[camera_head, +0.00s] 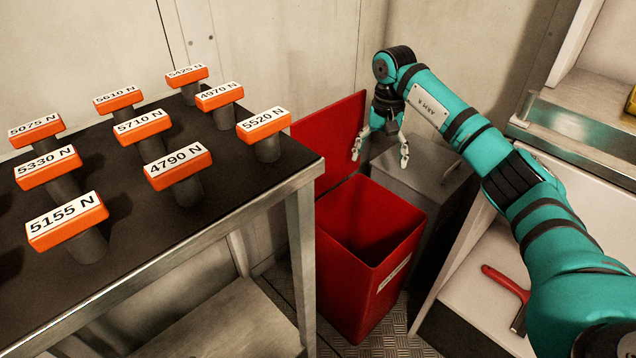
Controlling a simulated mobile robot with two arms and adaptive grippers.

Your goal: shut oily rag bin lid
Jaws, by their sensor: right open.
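The red oily rag bin (387,287) stands on the floor between the table and the grey units on the right. Its red lid (328,143) is raised at the back of the bin, so the dark inside shows. The table's corner hides part of the bin's left side. My right gripper (380,158) is open and points down beside the right part of the raised lid, above the rear of the bin. Its left fingertip overlaps the lid in the picture; I cannot tell whether it touches. My left gripper is not in view.
A metal-edged table (258,205) with several orange-topped, labelled posts fills the left. A grey box (425,185) stands behind the bin to the right. A red-handled tool (505,283) lies on a light shelf at the lower right. Walls close off the back.

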